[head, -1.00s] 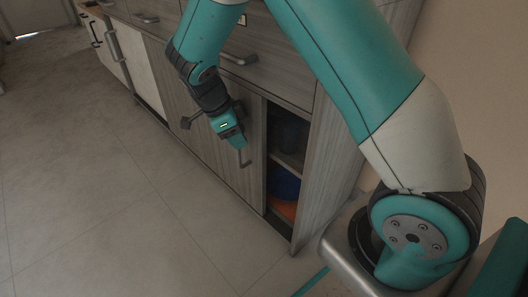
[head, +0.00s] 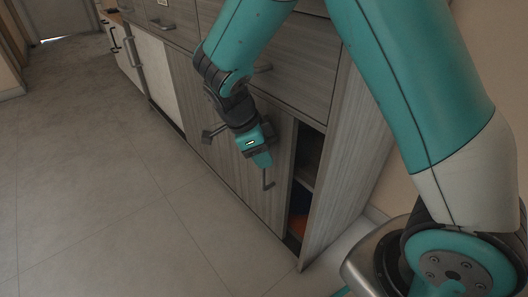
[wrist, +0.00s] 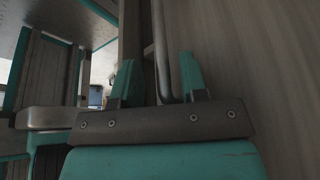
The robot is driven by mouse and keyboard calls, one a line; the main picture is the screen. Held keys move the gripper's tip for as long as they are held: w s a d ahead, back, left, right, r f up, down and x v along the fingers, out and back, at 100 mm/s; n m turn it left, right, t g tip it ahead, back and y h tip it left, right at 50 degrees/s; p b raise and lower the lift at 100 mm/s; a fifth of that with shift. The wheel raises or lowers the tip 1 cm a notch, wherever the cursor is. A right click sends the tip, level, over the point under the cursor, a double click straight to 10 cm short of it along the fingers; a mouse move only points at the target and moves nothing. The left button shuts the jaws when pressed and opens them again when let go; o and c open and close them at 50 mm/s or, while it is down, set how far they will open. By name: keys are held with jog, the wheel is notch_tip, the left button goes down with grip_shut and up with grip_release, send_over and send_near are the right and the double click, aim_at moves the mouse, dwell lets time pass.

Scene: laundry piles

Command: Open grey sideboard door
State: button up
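The grey sideboard (head: 275,75) stands along the right side of the head view. Its right-hand grey door (head: 232,170) is ajar, with a dark gap (head: 308,160) between its right edge and the side panel. My gripper (head: 264,162) is at the door's bar handle (head: 269,182), pointing down. In the wrist view the two teal fingertips (wrist: 155,80) are apart, and the metal handle (wrist: 162,45) runs between them, nearer the right finger. The door's wood face (wrist: 250,60) fills the right of that view. Whether the fingers touch the bar is unclear.
An orange thing (head: 297,224) shows low inside the gap, below a shelf. Another handle (head: 213,133) sticks out left of my gripper. A drawer (head: 300,60) lies above the door. Lighter cabinet fronts (head: 155,70) stand further back. The tiled floor (head: 100,190) at left is clear.

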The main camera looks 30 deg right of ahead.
jog(key=p+v, duration=1.5)
jog(key=v, duration=0.4)
dwell(0.8)
dwell(0.5)
